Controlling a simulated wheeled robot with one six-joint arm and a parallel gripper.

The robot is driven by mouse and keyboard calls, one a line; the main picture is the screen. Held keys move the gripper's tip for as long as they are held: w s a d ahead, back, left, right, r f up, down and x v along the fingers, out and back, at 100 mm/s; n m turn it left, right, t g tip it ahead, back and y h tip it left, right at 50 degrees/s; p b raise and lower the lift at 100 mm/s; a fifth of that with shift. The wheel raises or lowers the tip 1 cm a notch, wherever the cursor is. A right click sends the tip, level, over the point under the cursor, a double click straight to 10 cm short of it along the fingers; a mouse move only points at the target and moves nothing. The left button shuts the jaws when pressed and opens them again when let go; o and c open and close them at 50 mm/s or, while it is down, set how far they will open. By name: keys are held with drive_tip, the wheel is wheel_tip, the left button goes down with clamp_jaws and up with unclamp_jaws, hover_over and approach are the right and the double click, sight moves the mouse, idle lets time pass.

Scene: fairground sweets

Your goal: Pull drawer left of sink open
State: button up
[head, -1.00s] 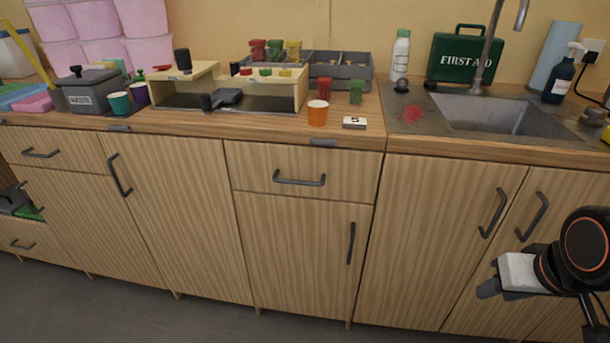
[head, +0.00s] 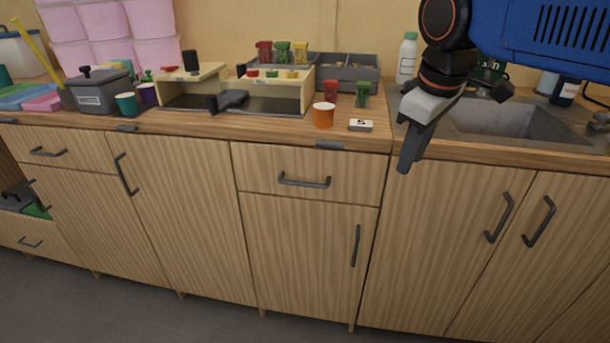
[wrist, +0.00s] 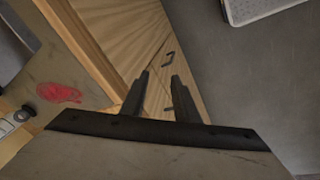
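The drawer (head: 262,168) left of the sink (head: 495,118) is a striped wooden front under the worktop, flush with the cabinet. Its dark bar handle (head: 304,181) runs across the middle. My gripper (head: 405,162) hangs in front of the worktop edge by the sink, to the right of the drawer and apart from its handle. It points downward. In the wrist view, my gripper (wrist: 160,75) has its two fingers apart with nothing between them. A dark handle (wrist: 169,56) shows beyond the tips; I cannot tell which front it belongs to.
A cupboard door (head: 300,260) with an upright handle is below the drawer. An orange cup (head: 324,115) and a white number card (head: 361,125) stand on the worktop above. A red stain (wrist: 60,92) shows in the wrist view. The floor (head: 130,315) in front looks clear.

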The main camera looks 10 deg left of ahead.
drive_tip(key=w+a+r+n, duration=0.1)
drive_tip(key=a+r+n, duration=0.1)
drive_tip(key=a, duration=0.4)
drive_tip(key=w+a+r+n, duration=0.2)
drive_tip(key=a, duration=0.4)
drive_tip(key=n, duration=0.3)
approach(305, 183)
drive_tip(key=shift+g+h, duration=0.3)
drive_tip(key=shift+g, duration=0.1)
drive_tip(key=f, duration=0.2)
drive_tip(key=w+f, duration=0.1)
drive_tip(key=f, duration=0.1)
drive_tip(key=w+f, duration=0.1)
drive_tip(key=f, duration=0.2)
drive_tip(key=shift+w+a, duration=0.1)
drive_tip(key=shift+a, duration=0.1)
clamp_jaws()
